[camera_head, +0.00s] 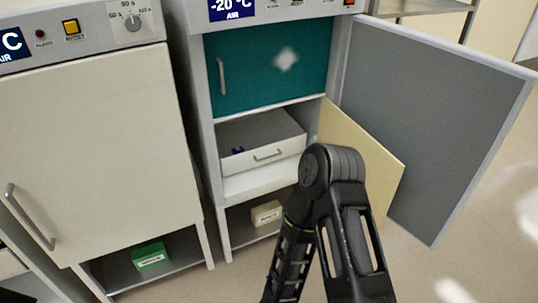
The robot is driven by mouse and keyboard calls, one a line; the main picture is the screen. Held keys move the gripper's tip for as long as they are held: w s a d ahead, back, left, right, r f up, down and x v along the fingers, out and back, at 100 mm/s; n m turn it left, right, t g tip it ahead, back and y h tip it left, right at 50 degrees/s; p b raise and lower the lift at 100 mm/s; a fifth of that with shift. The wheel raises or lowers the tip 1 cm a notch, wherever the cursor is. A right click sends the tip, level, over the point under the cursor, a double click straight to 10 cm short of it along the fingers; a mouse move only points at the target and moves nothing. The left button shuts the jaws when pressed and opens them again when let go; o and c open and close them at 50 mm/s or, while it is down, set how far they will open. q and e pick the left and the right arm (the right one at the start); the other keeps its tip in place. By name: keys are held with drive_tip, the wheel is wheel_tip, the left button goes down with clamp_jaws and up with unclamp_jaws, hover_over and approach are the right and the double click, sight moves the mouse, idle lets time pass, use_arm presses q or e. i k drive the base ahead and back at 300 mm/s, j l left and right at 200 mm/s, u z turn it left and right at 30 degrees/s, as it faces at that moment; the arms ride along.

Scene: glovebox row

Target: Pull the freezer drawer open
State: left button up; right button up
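The freezer drawer (290,149) is a white-fronted drawer with a metal bar handle (268,155). It sits in the lower compartment of the middle cabinet, under a shut teal inner door (260,82). How far it stands out is hard to tell. A small blue thing shows at its front left edge. A beige inner flap door (375,165) stands open to its right. A black arm link of mine rises from the bottom of the picture, in front of the flap and just right of the drawer. Neither gripper shows in this view.
The grey outer door (440,110) is swung wide open to the right. A shut cabinet (90,150) with a bar handle stands at left. A green box (151,256) and a cream box (266,213) sit on low shelves. Bare floor lies at right.

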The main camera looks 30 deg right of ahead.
sight(271, 136)
drive_tip(key=l+z, duration=0.15)
drive_tip(key=z, duration=0.4)
drive_tip(key=i+l+z, duration=0.35)
drive_tip(key=l, duration=0.35)
drive_tip(key=i+l+z, duration=0.35)
drive_tip(key=i+l, duration=0.45)
drive_tip(key=l, duration=0.1)
